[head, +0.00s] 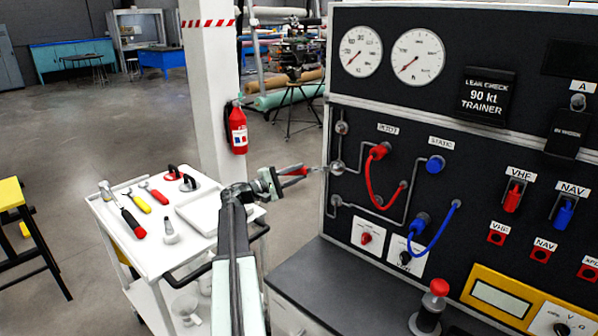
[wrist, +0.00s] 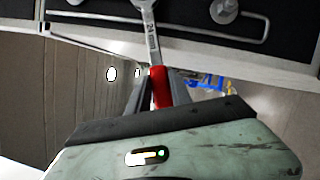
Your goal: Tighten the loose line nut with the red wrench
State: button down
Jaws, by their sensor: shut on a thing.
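My gripper (head: 283,176) is shut on the red handle of the red wrench (head: 297,171), left of the panel. In the wrist view the red handle (wrist: 160,88) sits between my fingers, and the steel shank marked 24 mm (wrist: 151,38) runs up out of the picture. In the head view the wrench's tip points at the middle line fitting (head: 337,167) and reaches close to it. I cannot tell whether the jaw is around it. Other fittings sit above (head: 341,128) and below (head: 335,201) on the same pipe. Which nut is loose does not show.
A white cart (head: 150,259) with several tools stands left of my arm. A grey bench top (head: 330,278) juts out below the panel. A red hose (head: 369,176) and a blue hose (head: 440,235) hang right of the fittings. A white pillar (head: 212,110) stands behind.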

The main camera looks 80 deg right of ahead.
jog(key=shift+s+a+f, duration=0.1)
jog(key=shift+a, duration=0.15)
jog(key=shift+a, duration=0.35)
jog(key=shift+w+a, duration=0.1)
jog(key=shift+w, duration=0.2)
jog(key=w+a, duration=0.2)
jog(key=a, duration=0.1)
jog(key=shift+a, duration=0.1)
